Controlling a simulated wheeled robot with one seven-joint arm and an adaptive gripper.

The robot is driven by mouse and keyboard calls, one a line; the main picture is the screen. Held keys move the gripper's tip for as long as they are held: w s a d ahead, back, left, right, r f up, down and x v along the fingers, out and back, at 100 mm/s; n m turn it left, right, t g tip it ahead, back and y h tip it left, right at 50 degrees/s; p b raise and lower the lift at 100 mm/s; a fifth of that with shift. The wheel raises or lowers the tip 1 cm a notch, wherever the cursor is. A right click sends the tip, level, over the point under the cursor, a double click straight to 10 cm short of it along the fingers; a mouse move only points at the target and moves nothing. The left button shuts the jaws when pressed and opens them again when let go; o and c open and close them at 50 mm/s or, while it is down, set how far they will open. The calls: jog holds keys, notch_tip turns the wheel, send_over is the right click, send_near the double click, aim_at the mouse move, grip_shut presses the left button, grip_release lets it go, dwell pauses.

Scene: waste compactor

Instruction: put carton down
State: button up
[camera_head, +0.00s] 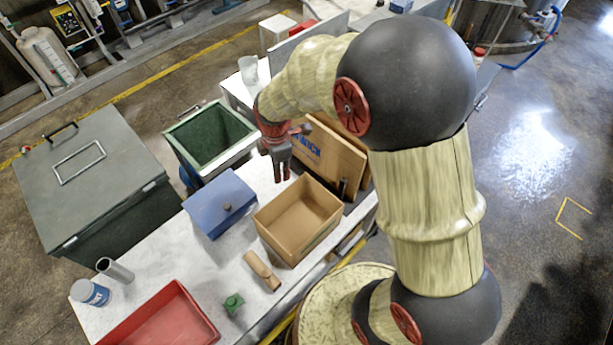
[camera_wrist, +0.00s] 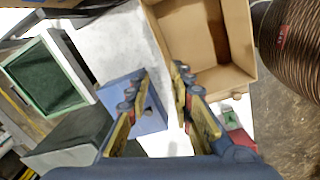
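An open-topped brown cardboard carton (camera_head: 268,236) sits upright on the white worktop, empty inside. In the wrist view the carton (camera_wrist: 247,45) is at the upper right, partly behind my right finger. My gripper (camera_head: 283,172) hangs just behind the carton's far left corner in the head view, pointing down. In the wrist view my gripper (camera_wrist: 160,82) has its two fingers apart with nothing between them. Whether a finger touches the carton's rim is hard to tell.
A blue lidded box (camera_head: 212,205) stands left of the carton. A green-lined bin (camera_head: 212,135) is behind it. Tan boards with blue print (camera_head: 335,160) lean at the back right. A wooden scoop-like piece (camera_head: 262,270), green block (camera_head: 233,303) and red tray (camera_head: 165,318) lie in front.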

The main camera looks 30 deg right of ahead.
jog(key=s+r+m+t, duration=0.1)
jog(key=s+r+m, duration=0.4)
jog(key=r, duration=0.4)
jog(key=s+r+m+t, duration=0.2)
jog(key=s+r+m, duration=0.3)
jog(key=r, duration=0.4)
jog(key=s+r+m+t, duration=0.1)
jog(key=s+r+m, duration=0.1)
jog(key=s, duration=0.3)
jog(key=s+d+r+m, duration=0.1)
jog(key=s+r+m, duration=0.2)
jog(key=s+m, duration=0.2)
jog(key=shift+d+r+m+t, duration=0.15)
jog(key=shift+r+m+t, duration=0.15)
jog(key=shift+t, duration=0.1)
jog(key=shift+s+f, duration=0.1)
jog(key=shift+f, duration=0.05)
notch_tip(320, 180, down, 15)
jog(key=b, duration=1.5)
jog(key=shift+f+b, duration=0.2)
jog(key=shift+b, duration=0.15)
